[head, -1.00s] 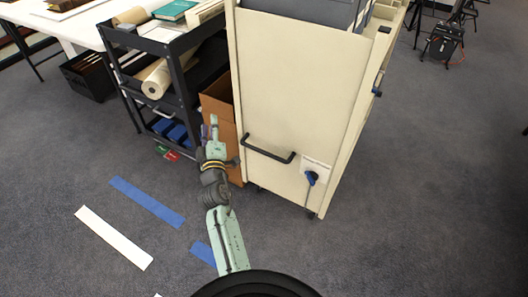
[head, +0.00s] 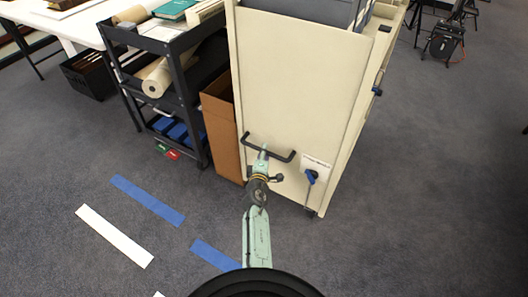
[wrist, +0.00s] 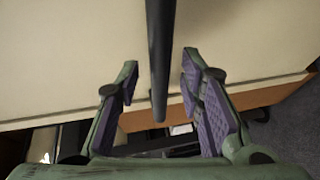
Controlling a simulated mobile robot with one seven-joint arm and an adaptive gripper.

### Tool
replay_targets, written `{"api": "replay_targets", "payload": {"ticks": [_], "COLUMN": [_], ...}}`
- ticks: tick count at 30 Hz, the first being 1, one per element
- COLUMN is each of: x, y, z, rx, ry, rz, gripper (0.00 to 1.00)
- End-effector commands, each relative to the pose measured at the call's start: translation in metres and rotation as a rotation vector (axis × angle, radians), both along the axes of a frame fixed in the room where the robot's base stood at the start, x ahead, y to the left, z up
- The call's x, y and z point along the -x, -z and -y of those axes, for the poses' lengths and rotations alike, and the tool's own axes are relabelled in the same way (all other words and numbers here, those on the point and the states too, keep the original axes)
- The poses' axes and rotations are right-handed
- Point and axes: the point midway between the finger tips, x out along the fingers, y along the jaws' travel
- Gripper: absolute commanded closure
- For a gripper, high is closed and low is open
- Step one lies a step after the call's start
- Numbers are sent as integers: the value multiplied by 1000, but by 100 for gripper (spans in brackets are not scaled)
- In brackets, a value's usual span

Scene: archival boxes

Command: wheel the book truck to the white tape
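The book truck (head: 285,95) is a tall cream cart that stands at the centre of the head view. A black bar handle (head: 284,157) is on its near end panel. My gripper (head: 264,149) is at the left part of this handle. In the wrist view my gripper (wrist: 160,74) is open, with purple-padded fingers apart and the dark handle bar (wrist: 159,45) running between them in the picture. I cannot tell whether the pads touch it. A white tape strip (head: 114,237) lies on the carpet at the lower left, clear of the truck.
Blue tape strips (head: 148,201) (head: 214,255) lie near the white tape. A brown cardboard box (head: 221,135) and a black shelf cart (head: 178,90) stand close left of the truck. A blue-handled lever (head: 311,178) is on the truck's panel. Open carpet lies to the right.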

Motion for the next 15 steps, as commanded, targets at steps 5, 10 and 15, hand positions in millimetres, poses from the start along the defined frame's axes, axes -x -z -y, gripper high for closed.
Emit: {"api": "replay_targets", "payload": {"ticks": [5, 10, 15], "x": [-13, -15, -15], "y": [3, 3, 3], "z": [3, 3, 3], "rx": [-1, -1, -1], "ry": [0, 0, 0], "rz": [-1, 0, 0], "gripper": [65, 65, 68]}}
